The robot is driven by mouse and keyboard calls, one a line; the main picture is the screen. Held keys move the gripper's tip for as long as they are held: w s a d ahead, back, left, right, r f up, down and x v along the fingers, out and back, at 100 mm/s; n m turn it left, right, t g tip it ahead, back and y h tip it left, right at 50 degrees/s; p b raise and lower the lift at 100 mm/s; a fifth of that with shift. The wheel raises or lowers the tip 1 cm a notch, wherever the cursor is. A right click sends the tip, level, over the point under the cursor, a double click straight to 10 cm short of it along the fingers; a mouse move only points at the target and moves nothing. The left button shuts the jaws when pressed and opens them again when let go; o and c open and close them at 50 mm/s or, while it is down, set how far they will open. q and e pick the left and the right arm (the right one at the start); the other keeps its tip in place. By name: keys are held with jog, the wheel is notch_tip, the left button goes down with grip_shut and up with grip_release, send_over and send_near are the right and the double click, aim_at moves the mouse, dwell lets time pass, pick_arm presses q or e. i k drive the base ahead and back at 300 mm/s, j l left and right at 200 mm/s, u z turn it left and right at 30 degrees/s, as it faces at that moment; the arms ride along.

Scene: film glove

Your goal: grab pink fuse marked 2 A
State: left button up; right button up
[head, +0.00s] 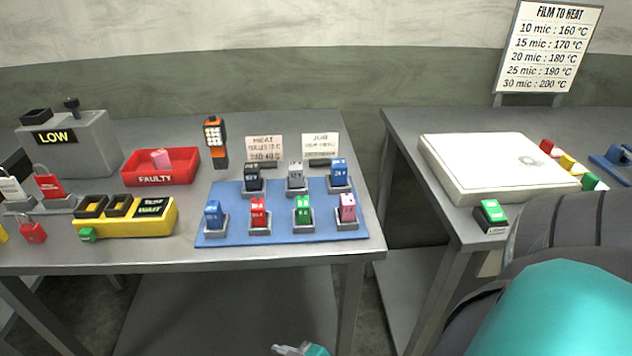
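A pink fuse (347,206) stands upright in a grey holder at the front right corner of the blue mat (275,238). Its marking is too small to read. A second pink fuse (160,158) lies in the red tray marked FAULTY (185,173), left of the mat. At the bottom edge a small grey and teal piece, seemingly the tip of my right gripper (290,349), shows below and in front of the table, well apart from the fuses. Its fingers are mostly cut off. My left gripper is out of view.
Blue, red, green, dark and grey fuses stand in holders on the mat. Left are a yellow tester (125,217), a LOW box (70,145) and padlocks (32,228). A gap separates a second table with a white plate (490,160). My teal arm fills the lower right.

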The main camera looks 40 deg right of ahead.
aim_at(346, 203)
jog(key=z, duration=1.2)
